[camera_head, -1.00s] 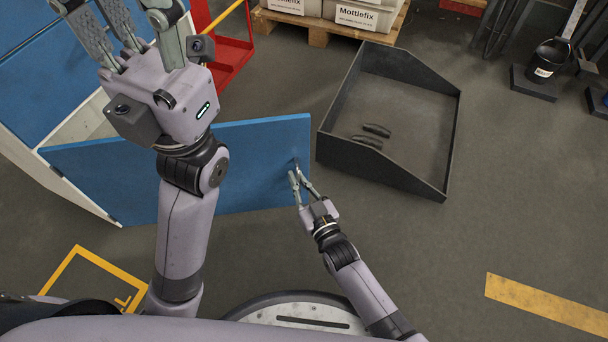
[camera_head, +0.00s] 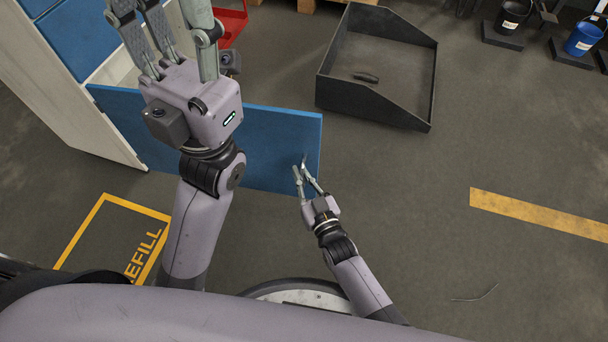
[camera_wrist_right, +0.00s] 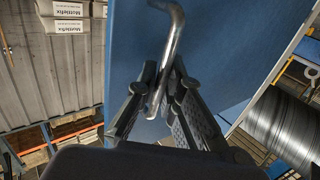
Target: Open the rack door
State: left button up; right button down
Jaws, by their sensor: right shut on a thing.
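The rack door (camera_head: 270,130) is a flat blue panel standing out from the white rack (camera_head: 75,110) at the left, so it stands open at an angle. Its bent metal handle (camera_wrist_right: 168,60) is near the door's free edge and fills the middle of the right wrist view. My right gripper (camera_head: 304,172) is shut around the handle; in the wrist view its fingers (camera_wrist_right: 160,95) lie on both sides of the bar. My left gripper (camera_head: 172,22) is raised in front of the rack, fingers spread and empty, tips cut off by the frame. It hides part of the door and rack.
A dark open tray (camera_head: 376,107) with a small dark piece inside lies on the floor beyond the door's free edge. Black and blue buckets (camera_head: 583,38) stand at the far right. A yellow floor marking (camera_head: 85,225) is at lower left. Floor at right is mostly clear.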

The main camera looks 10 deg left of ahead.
jog(key=shift+d, duration=0.1)
jog(key=c, duration=1.7)
grip_release()
